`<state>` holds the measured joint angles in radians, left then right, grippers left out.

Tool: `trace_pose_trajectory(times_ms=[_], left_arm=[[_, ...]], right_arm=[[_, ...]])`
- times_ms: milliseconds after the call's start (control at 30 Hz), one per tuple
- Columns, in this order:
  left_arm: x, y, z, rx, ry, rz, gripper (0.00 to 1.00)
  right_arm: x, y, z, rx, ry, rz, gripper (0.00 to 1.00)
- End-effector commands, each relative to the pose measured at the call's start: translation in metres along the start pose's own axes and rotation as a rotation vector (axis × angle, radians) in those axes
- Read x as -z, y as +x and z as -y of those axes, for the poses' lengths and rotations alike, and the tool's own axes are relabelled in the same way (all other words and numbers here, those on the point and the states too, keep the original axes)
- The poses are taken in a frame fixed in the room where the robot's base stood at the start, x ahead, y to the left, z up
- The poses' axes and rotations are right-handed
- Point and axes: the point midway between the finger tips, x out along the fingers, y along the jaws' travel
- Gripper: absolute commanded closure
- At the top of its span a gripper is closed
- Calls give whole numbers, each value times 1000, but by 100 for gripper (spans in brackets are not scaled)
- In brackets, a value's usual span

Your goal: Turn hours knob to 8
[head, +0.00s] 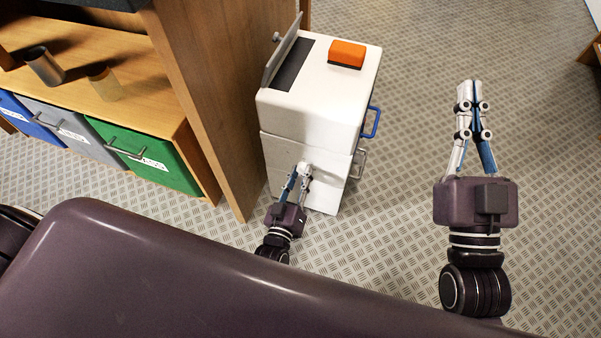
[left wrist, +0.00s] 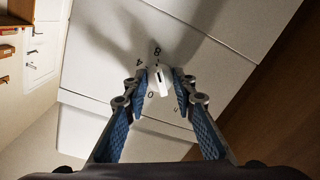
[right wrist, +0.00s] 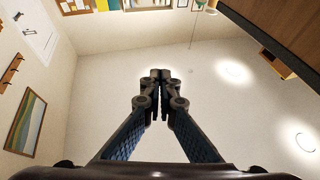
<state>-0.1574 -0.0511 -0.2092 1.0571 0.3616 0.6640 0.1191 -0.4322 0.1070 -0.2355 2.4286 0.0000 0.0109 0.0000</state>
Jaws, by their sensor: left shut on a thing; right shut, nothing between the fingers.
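A white box-shaped machine (head: 320,105) stands on the floor, with a small white hours knob (left wrist: 157,82) on the side facing me. In the left wrist view the knob has a dark mark, and digits such as 8, 4 and 0 are printed around it. I cannot tell for sure which digit the mark points to. My left gripper (head: 304,172) is shut on the knob, one finger on each side (left wrist: 158,84). In the head view the fingertips hide most of the knob. My right gripper (head: 470,88) is shut and empty, off to the right above the floor.
An orange-and-black block (head: 347,54) lies on top of the machine beside a raised flap (head: 283,50). Blue (head: 372,122) and grey (head: 358,164) handles stick out at its right. A wooden shelf (head: 190,90) with a green bin (head: 145,155) stands close at left. Floor at right is clear.

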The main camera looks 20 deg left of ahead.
Motion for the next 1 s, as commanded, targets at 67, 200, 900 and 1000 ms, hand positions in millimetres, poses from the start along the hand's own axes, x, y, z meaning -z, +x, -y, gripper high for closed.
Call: trace_pose_trajectory(times_ms=[67, 200, 900, 1000], left_arm=[[0, 0, 0, 2, 44, -3, 100], [0, 0, 0, 2, 106, -7, 100], [0, 0, 0, 2, 173, -12, 100], [0, 0, 0, 2, 172, -12, 64]], right_arm=[[-4, 0, -1, -1, -1, 19, 100], [-8, 0, -1, -2, -2, 41, 100], [-13, 0, -2, -4, -3, 63, 100], [-14, 0, -2, -4, -3, 63, 100]])
